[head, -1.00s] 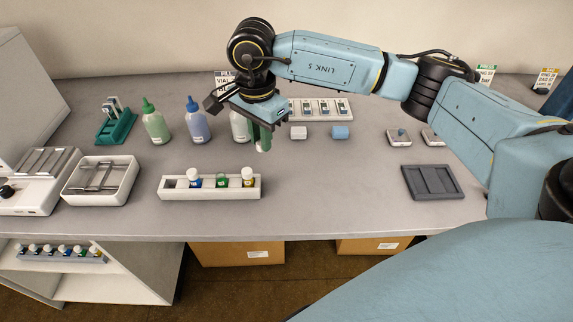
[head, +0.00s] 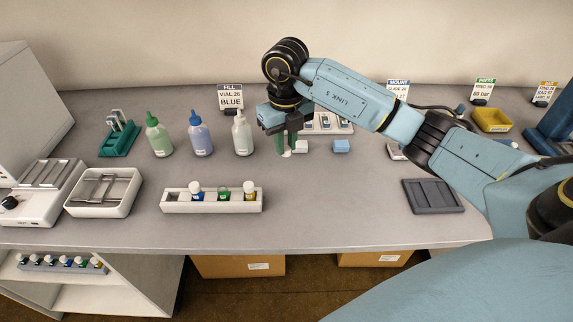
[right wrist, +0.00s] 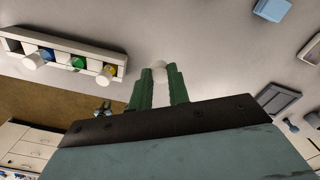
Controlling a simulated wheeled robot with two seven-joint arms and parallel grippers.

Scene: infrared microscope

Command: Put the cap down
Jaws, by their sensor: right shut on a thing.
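My right gripper (head: 287,148) has green fingers pointing down and is shut on a small white cap (head: 286,154). In the right wrist view the cap (right wrist: 159,66) shows between the fingertips. It is over the rear middle of the table, beside a small white block; whether the cap touches the table I cannot tell. The white vial rack (head: 212,207) stands to the front left. In it, the blue vial (head: 197,196) and the yellow vial (head: 250,195) have white caps. The green vial (head: 223,195) between them appears uncapped. My left gripper is out of view.
The small white block (head: 301,147) and a blue block (head: 341,146) lie right of the gripper. Several squeeze bottles, including a white one (head: 242,138), stand to its left. A dark grey tray (head: 433,208) lies at right. The table's front middle is clear.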

